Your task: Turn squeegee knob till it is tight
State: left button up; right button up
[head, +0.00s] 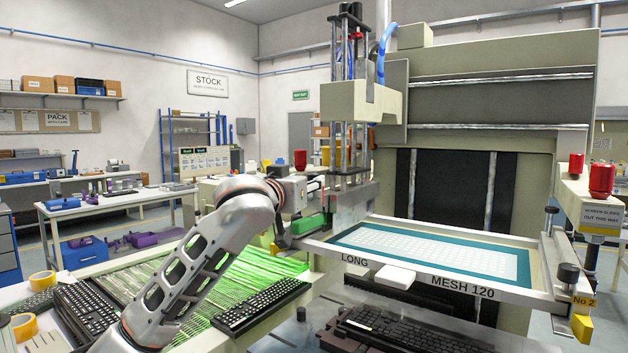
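The grey squeegee plate (350,208) hangs under the print head (364,102), above the left end of the framed screen (430,250). My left arm reaches up from the bottom, and my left gripper (316,188) is at the left side of the squeegee holder. Its fingers are small and dark against the holder; I cannot tell whether they touch it or are open or shut. No squeegee knob can be made out clearly there; the gripper may hide it. My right gripper is not in view.
The screen frame, marked LONG and MESH 120, lies right of the gripper. A red cap (300,160) shows just above my wrist. Black clamp knobs (569,273) stand at right.

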pick_arm(q)
jog(key=shift+p+x, duration=0.5)
jog(key=shift+x, duration=3)
jog(key=shift+f, duration=0.1)
jog(key=c, duration=1.1)
